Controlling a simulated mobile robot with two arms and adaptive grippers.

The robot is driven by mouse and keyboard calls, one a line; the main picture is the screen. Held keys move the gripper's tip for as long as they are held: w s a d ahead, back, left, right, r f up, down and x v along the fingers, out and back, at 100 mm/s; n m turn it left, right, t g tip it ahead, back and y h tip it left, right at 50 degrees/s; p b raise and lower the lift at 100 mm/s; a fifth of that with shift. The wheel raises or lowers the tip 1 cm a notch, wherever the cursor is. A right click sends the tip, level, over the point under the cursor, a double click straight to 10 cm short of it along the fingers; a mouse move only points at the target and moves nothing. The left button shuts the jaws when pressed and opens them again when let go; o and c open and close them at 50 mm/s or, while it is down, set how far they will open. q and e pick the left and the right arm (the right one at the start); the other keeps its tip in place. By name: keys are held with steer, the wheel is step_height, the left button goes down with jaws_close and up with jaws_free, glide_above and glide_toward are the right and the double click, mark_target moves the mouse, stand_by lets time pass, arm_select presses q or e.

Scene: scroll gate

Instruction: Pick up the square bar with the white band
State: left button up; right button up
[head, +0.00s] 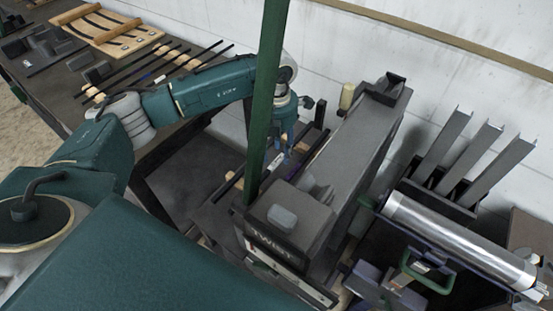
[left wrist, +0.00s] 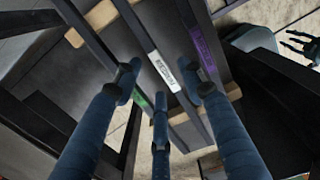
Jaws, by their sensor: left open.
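The square bar with the white band (left wrist: 163,72) runs diagonally through the middle of the left wrist view, held across a rack with light wooden strips. A bar with a purple band (left wrist: 203,50) lies to its right, and one with a green band (left wrist: 138,99) to its left. My left gripper (left wrist: 160,84) is open, with its blue fingers spread around the white-banded bar; I cannot tell whether they touch it. In the head view my left gripper (head: 289,140) points down behind the green post, which partly hides the rack.
A green upright post (head: 265,100) stands close to my left wrist. A grey machine marked TWIST (head: 345,150) is right of the gripper. More bars lie on the bench (head: 60,90) at left. A dark fingered shape at the left wrist view's right edge may be my right gripper.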

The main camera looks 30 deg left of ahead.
arm_select(q)
steer(key=shift+f, duration=1)
jaws_close()
steer(key=shift+r, duration=0.1)
arm_select(e)
steer(key=shift+s+d+r, duration=0.25)
steer(key=shift+s+d, duration=0.1)
steer(key=shift+s, duration=0.15)
arm_select(q)
steer(key=shift+w, duration=0.1)
